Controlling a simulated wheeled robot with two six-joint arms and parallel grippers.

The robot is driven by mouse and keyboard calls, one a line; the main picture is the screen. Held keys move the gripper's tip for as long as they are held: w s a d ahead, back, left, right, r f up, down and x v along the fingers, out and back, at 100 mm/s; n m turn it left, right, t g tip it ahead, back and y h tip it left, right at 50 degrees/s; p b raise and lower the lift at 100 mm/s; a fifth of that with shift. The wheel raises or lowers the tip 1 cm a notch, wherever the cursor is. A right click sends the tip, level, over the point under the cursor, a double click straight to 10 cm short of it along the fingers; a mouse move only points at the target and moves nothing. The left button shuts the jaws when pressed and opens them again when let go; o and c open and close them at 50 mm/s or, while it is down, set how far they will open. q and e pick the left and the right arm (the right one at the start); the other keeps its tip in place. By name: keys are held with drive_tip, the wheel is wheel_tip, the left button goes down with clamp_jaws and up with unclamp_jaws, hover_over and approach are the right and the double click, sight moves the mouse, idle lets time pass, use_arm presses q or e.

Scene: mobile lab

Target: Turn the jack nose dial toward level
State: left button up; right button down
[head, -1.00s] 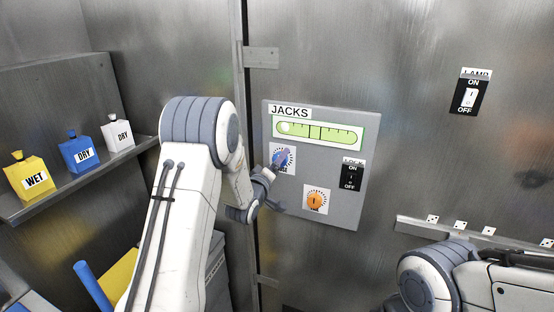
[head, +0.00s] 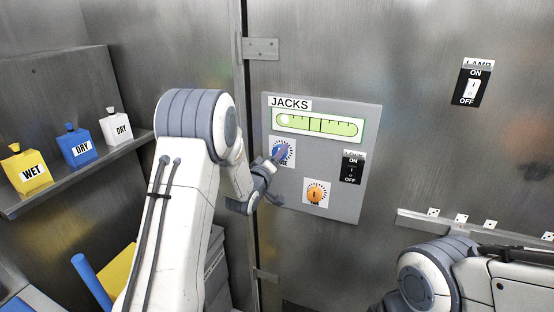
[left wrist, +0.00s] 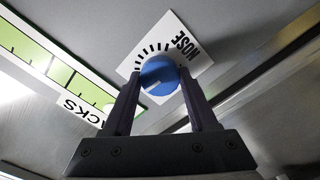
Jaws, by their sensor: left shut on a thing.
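The blue nose dial (head: 283,149) sits on a white scaled label on the grey JACKS panel (head: 340,212). My left gripper (head: 274,160) reaches it from the lower left and partly hides it. In the left wrist view the nose dial (left wrist: 158,70) is between the two fingers of my left gripper (left wrist: 159,82), which is shut on it. Its white pointer line shows. The green level vial (head: 340,127) above has its pale bubble (head: 284,119) at the left end, away from the middle mark. My right gripper is out of view.
An orange dial (head: 315,195) and a black ON/OFF switch (head: 352,168) are close by on the panel. A lamp switch (head: 472,90) is on the wall to the right. Yellow, blue and white bottles stand on the left shelf (head: 75,175). My right arm fills the lower right.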

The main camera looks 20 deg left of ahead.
use_arm(q)
drive_tip(key=shift+f+m+b, duration=0.1)
drive_tip(key=shift+m+b, duration=9.2)
drive_tip(key=shift+b, duration=1.3)
drive_tip(key=o, duration=1.4)
